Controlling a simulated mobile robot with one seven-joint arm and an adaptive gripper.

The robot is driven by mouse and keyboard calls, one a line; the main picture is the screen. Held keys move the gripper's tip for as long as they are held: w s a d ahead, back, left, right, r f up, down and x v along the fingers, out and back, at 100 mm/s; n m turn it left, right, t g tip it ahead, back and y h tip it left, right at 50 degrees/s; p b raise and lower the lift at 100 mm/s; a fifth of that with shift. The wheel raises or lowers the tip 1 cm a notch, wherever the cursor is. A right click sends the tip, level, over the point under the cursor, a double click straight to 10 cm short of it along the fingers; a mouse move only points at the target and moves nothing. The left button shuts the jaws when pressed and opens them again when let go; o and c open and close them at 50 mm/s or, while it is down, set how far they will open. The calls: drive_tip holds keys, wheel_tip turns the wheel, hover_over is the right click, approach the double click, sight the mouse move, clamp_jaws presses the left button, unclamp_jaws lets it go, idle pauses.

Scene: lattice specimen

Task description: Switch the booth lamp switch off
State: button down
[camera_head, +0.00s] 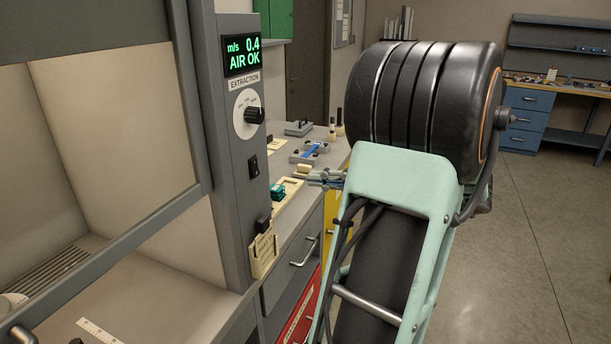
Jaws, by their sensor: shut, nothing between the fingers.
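The grey booth panel (232,205) stands upright at the booth's right side. A small black rocker switch (253,166) sits on it below the extraction dial (246,113). I see no readable label on the switch, and cannot tell which way it is set. My gripper (309,177) is shut and empty, to the right of the switch and slightly lower in the picture, apart from the panel. My large arm link hides part of the wrist. The booth interior (115,110) looks lit.
A green display (241,57) reads 0.4 m/s, AIR OK. A dark block and cream tag (264,252) stick out low on the panel. The counter behind my gripper holds a green part (278,192) and a blue-and-grey fixture (309,151). Open floor (540,230) lies right.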

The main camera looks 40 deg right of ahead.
sight(256, 173)
drive_tip(key=p+x, duration=0.2)
drive_tip(key=x, duration=1)
drive_tip(key=shift+a+r, duration=0.1)
drive_tip(key=shift+w, duration=0.15)
drive_tip(key=b, duration=0.1)
drive_tip(key=f+b, duration=0.1)
drive_tip(key=b, duration=0.1)
drive_tip(key=shift+w+a+t, duration=0.15)
drive_tip(key=shift+w+t, duration=0.1)
drive_tip(key=shift+t, duration=0.15)
drive_tip(key=shift+r, duration=0.3)
drive_tip(key=shift+y, duration=0.3)
